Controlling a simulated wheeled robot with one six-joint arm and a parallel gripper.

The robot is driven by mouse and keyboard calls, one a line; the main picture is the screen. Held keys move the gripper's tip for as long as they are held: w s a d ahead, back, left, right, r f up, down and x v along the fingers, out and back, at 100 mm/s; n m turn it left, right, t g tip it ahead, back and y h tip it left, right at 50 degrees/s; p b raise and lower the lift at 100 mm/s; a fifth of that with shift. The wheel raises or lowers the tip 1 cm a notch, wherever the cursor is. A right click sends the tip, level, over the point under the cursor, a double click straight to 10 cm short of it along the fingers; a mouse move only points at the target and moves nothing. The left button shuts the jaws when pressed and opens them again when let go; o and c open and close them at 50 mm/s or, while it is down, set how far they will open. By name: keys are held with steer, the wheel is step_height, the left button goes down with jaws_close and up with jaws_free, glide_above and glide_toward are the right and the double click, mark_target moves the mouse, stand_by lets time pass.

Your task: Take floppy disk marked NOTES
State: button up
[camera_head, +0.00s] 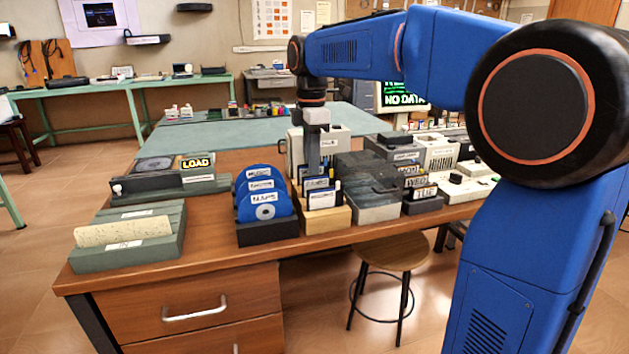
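My gripper (313,165) points straight down over a light wooden holder (333,218) on the brown desk. Several dark floppy disks with white labels stand in this holder, one behind another. The front floppy disk (321,199) faces me. Another floppy disk (316,184) stands just behind it. The label writing is too small to read, so I cannot tell which disk is marked NOTES. The grey fingers reach down at the rear disks. They show edge-on, so I cannot tell whether they are open, shut or touching a disk.
Blue discs (264,198) stand in a black holder left of the wooden one. A grey box (375,205) stands close on its right, with small labelled blocks (424,192) beyond. A green tray (165,245) lies at the left. A round stool (392,251) stands before the desk.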

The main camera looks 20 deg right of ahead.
steer(key=shift+f, duration=0.75)
steer(key=shift+c, duration=0.3)
jaws_close()
steer(key=shift+r, duration=0.15)
